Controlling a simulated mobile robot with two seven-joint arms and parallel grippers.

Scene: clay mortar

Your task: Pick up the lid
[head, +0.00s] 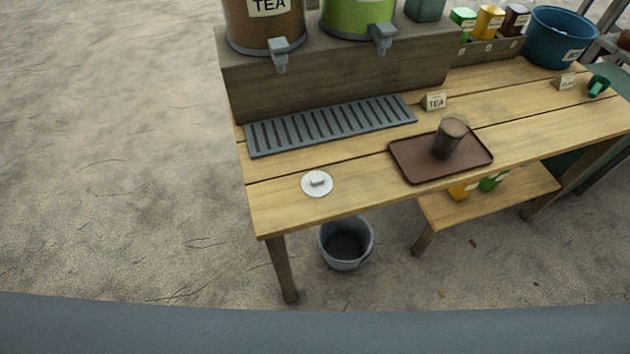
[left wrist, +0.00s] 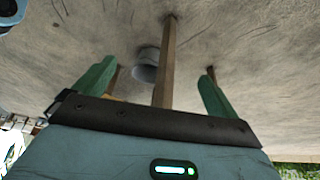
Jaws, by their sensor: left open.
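The lid (head: 317,184) is a small, round, pale grey disc with a raised handle in its middle. It lies flat on the wooden table (head: 275,205) near the front left corner in the head view. My left gripper (left wrist: 157,70) shows only in the left wrist view, with two green fingers spread wide and nothing between them. The lid does not show in the left wrist view, so I cannot tell how far the gripper is from it. Neither gripper shows in the head view.
Behind the lid is a slotted grey drip tray (head: 330,122) below drink dispensers. To its right, a brown tray (head: 410,166) holds a dark cup (head: 449,138). A grey bucket (head: 346,243) stands under the table; it also shows in the left wrist view (left wrist: 145,70).

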